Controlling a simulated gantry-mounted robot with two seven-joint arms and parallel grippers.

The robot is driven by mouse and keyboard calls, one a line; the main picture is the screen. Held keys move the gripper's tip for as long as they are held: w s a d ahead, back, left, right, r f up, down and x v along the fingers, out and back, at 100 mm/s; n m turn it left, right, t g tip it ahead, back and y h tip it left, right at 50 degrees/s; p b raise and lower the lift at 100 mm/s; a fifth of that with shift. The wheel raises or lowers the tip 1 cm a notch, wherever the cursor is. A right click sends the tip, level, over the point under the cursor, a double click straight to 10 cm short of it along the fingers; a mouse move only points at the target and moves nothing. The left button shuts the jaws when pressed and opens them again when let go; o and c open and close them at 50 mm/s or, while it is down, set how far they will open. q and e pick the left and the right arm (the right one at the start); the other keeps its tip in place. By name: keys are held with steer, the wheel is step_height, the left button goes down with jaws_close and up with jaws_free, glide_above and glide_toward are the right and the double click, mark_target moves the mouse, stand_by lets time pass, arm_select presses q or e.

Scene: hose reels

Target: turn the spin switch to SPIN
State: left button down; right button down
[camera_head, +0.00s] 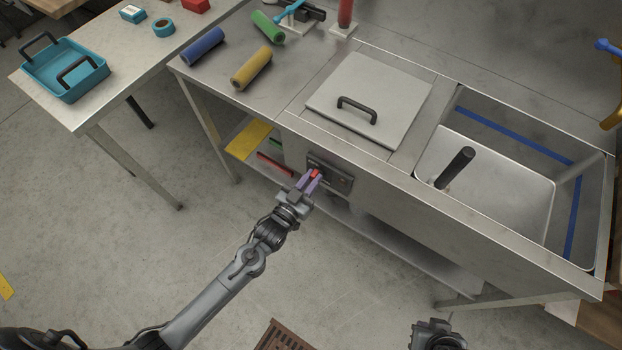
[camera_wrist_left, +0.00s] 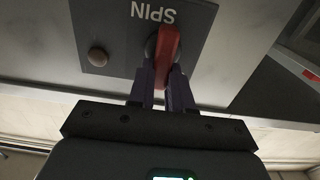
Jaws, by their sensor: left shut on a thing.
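The red spin switch (camera_head: 316,173) sits on a dark control plate (camera_head: 341,184) on the front of the steel bench. In the left wrist view the red switch lever (camera_wrist_left: 167,48) stands close to upright, leaning slightly right at its top, below the upside-down word SPIN (camera_wrist_left: 153,13) on the dark plate (camera_wrist_left: 115,35). My left gripper (camera_head: 312,179) is shut on the lever, with a purple finger on each side of it; the fingers also show in the left wrist view (camera_wrist_left: 162,80). Part of my right arm's end (camera_head: 437,335) shows at the bottom edge; its fingers cannot be made out.
A round brown button (camera_wrist_left: 97,56) is beside the switch. Above, the bench holds a grey lid (camera_head: 368,97) with a black handle and a sink basin (camera_head: 500,175). Blue, green and yellow rolls lie at the back left. A teal tray (camera_head: 62,62) stands on the left table.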

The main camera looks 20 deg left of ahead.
arm_select(q)
steer(key=n+p, duration=0.2)
steer(key=n, duration=0.2)
steer(key=a+n+p, duration=0.1)
steer(key=n+p, duration=0.2)
steer(key=n, duration=0.1)
steer(key=shift+w+a+f+p, duration=0.1)
steer(key=shift+p, duration=0.2)
steer(key=shift+w+a+f+n+p, duration=0.1)
steer(key=shift+f+n+p, duration=0.35)
steer(key=shift+n, duration=1.2)
steer(key=shift+s+a+f+n+p, duration=0.15)
steer(key=shift+n+p, duration=0.6)
steer(key=shift+n, duration=0.95)
steer(key=shift+w+a+f+n+p, duration=0.2)
steer(key=shift+n+p, duration=0.4)
steer(key=shift+n, duration=1.05)
steer(key=shift+d, duration=0.15)
steer(key=shift+f, duration=0.1)
steer(key=c, duration=1)
jaws_free()
steer(key=shift+c, duration=0.2)
